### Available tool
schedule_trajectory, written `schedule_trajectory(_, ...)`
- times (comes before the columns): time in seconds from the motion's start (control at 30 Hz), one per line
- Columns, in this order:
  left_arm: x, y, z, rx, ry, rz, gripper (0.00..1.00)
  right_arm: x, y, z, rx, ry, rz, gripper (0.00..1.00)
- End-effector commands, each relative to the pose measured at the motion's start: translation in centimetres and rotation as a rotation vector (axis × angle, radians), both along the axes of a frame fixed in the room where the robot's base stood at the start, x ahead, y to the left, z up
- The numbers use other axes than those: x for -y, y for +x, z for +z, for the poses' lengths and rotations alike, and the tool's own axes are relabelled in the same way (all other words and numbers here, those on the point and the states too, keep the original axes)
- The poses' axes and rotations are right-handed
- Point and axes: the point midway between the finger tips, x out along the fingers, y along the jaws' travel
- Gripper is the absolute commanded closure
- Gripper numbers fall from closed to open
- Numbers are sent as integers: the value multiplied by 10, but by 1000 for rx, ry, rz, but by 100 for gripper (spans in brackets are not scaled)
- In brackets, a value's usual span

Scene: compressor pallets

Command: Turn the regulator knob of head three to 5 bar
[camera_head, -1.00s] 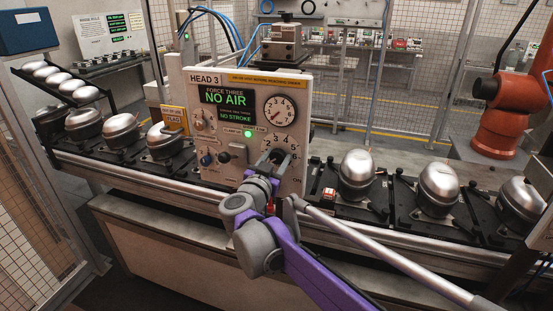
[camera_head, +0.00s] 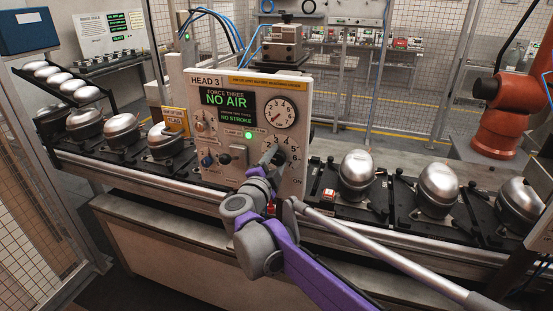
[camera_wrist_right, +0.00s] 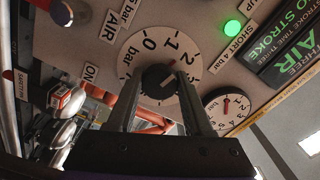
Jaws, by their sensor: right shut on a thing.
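The head three panel (camera_head: 213,150) stands upright mid-bench in the head view. Its display (camera_head: 228,104) reads NO AIR and NO STROKE. The regulator dial (camera_wrist_right: 143,55), numbered in bar, fills the middle of the wrist view. My left gripper is not in view.
A round gauge (camera_head: 280,113) is above the dial, its needle toward the lower left. Silver compressors (camera_head: 357,172) stand on black pallets on both sides. An orange robot (camera_head: 497,130) stands at the far right.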

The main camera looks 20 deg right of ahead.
Motion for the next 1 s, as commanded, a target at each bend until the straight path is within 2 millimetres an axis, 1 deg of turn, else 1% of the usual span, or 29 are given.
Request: schedule_trajectory(1.0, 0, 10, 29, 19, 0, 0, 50, -1, 0, 1, 540, 805, 0, 100)
